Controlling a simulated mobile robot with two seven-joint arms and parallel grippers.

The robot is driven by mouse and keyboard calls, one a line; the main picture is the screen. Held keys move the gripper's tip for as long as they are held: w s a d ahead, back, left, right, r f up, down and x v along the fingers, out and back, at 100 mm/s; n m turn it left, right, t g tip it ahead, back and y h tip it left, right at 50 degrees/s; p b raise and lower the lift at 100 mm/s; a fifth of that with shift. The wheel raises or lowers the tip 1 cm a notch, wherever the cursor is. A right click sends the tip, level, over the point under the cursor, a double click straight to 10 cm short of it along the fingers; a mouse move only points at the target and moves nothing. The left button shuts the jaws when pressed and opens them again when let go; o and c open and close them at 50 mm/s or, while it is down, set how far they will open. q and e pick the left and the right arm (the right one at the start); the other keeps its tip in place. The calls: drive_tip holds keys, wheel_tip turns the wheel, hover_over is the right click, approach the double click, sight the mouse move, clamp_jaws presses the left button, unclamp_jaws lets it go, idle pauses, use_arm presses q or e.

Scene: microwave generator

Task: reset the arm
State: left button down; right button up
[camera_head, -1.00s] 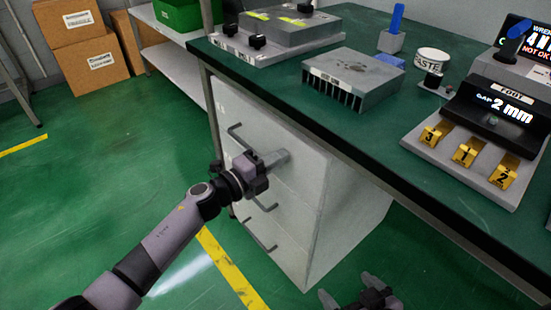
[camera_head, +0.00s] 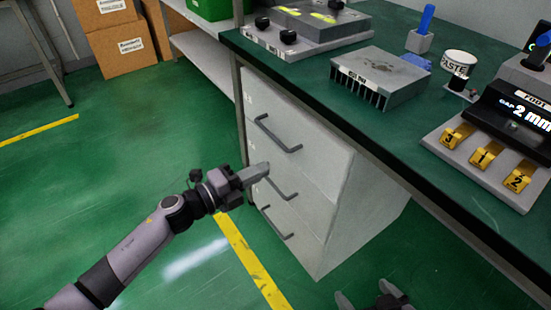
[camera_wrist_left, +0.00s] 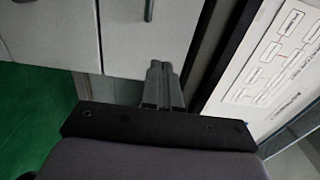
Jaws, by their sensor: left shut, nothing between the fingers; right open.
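My left gripper (camera_head: 256,172) is shut and empty in front of the white drawer cabinet (camera_head: 345,215). In the head view its fingertips appear just left of the middle drawer handle (camera_head: 278,190); I cannot tell whether they touch the cabinet. The left wrist view shows the two closed fingers (camera_wrist_left: 161,85) pointing toward the grey cabinet front. My right gripper (camera_head: 375,302) shows at the bottom edge of the head view, fingers apart, partly cut off.
Cardboard boxes (camera_head: 120,45) stand at the back left. The green floor on the left is clear.

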use_arm(q)
drive_tip(key=shift+v, duration=0.85)
drive_tip(key=s+a+f+n+y, duration=0.65)
drive_tip(key=s+n, duration=0.35)
drive_tip(key=n, duration=0.3)
drive_tip(key=s+a+f+n+y, duration=0.65)
drive_tip(key=s+n, duration=0.45)
drive_tip(key=n, duration=0.2)
wheel_tip(320, 180, up, 15)
drive_tip(key=s+a+p, duration=0.1)
drive_tip(key=a+p, duration=0.1)
drive_tip(key=p, duration=1.5)
drive_tip(key=shift+s+a+f+n, duration=0.25)
drive_tip(key=shift+s+a+n, duration=0.05)
drive_tip(key=shift+n, duration=0.1)
